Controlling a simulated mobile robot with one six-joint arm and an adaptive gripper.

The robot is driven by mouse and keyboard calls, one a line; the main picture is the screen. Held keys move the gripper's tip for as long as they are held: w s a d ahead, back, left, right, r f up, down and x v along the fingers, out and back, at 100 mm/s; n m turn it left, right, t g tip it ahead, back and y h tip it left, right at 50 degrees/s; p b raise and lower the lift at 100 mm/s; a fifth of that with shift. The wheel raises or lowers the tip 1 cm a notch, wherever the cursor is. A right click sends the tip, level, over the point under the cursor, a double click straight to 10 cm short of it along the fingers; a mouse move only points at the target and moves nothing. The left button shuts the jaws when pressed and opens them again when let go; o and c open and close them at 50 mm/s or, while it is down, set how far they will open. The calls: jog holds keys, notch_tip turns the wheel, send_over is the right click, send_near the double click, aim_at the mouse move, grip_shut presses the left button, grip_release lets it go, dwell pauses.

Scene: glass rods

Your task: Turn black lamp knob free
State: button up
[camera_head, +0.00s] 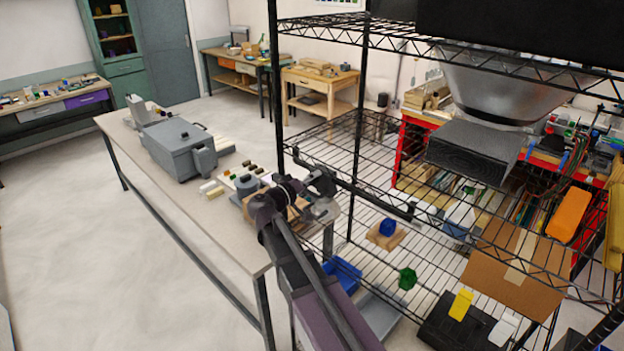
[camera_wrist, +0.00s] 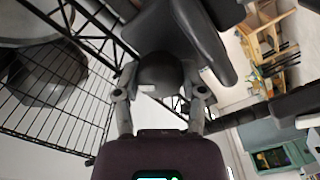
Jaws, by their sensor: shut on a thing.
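In the wrist view, the black lamp knob (camera_wrist: 160,73) is a dark rounded piece between the two grey fingers of my gripper (camera_wrist: 160,92). My gripper is shut on it, one finger on each side. Dark lamp parts (camera_wrist: 207,45) rise beyond the knob and hide some of what lies behind. In the head view, my gripper (camera_head: 325,208) is at the near left side of the wire shelf, beside the bench end. A black bar (camera_head: 370,190) runs from there to the right along the shelf. The knob cannot be told apart there from the dark parts around it.
The black wire shelf (camera_head: 345,130) stands close on the right. The long bench (camera_head: 215,215) on the left bears a grey box (camera_head: 178,148) and small bottles. A cardboard box (camera_head: 515,265) and a blue bin (camera_head: 343,273) sit low at the shelf. The floor at left is clear.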

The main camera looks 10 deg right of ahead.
jog(key=n, duration=0.5)
jog(key=shift+n, duration=0.4)
jog(key=o, duration=1.2)
jog(key=shift+c, duration=0.2)
jog(key=shift+f+m, duration=0.1)
jog(key=shift+m, duration=0.3)
